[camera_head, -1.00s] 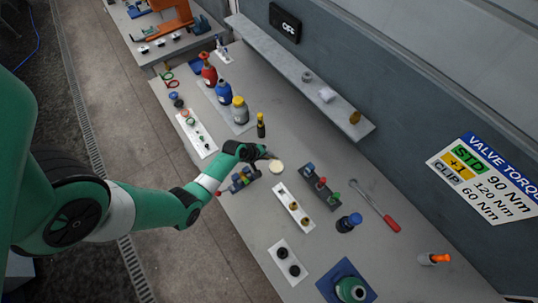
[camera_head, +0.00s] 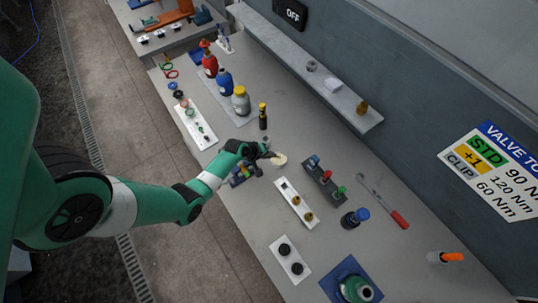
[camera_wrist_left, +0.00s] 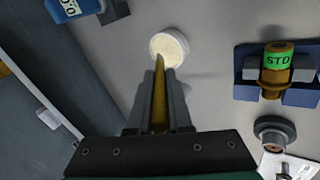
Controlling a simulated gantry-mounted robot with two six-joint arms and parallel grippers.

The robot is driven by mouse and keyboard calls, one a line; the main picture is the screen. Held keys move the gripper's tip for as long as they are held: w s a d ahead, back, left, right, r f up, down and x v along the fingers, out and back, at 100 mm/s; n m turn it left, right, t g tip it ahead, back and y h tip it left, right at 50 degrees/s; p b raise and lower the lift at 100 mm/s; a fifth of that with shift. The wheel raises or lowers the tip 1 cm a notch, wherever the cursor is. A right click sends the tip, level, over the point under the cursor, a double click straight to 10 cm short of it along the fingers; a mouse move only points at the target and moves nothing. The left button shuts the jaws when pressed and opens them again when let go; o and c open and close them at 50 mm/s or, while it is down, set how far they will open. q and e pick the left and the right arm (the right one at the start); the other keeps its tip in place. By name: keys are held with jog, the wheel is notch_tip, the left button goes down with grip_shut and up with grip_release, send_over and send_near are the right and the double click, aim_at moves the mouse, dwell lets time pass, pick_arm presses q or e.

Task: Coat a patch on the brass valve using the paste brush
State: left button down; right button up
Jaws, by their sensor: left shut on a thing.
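My left gripper (camera_head: 264,151) is shut on the paste brush (camera_wrist_left: 159,105), a brown stick-like thing held between the fingers. The brush tip overlaps the cream paste in the small round white tub (camera_wrist_left: 168,48); whether it touches the paste I cannot tell. The tub also shows in the head view (camera_head: 281,160), just right of the gripper. The brass valve (camera_wrist_left: 277,66), with a green band reading STD, sits in a dark blue holder (camera_wrist_left: 244,82) at the right of the left wrist view. In the head view my arm partly hides that holder. My right gripper is out of view.
Beyond the tub stands a dark block with coloured knobs (camera_head: 325,179). A white tray with brass parts (camera_head: 290,196) lies nearer the front. A red-handled tool (camera_head: 398,218) lies to the right. Bottles (camera_head: 241,101) stand at the left, below the wall shelf (camera_head: 300,62).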

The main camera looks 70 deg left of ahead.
pick_arm(q)
jog(key=shift+f+b, duration=0.45)
jog(key=shift+f, duration=0.2)
dwell(1.6)
notch_tip(320, 180, up, 5)
jog(key=p, duration=0.5)
jog(key=shift+r, duration=0.15)
jog(key=shift+r+p, duration=0.65)
jog(key=shift+r, duration=0.3)
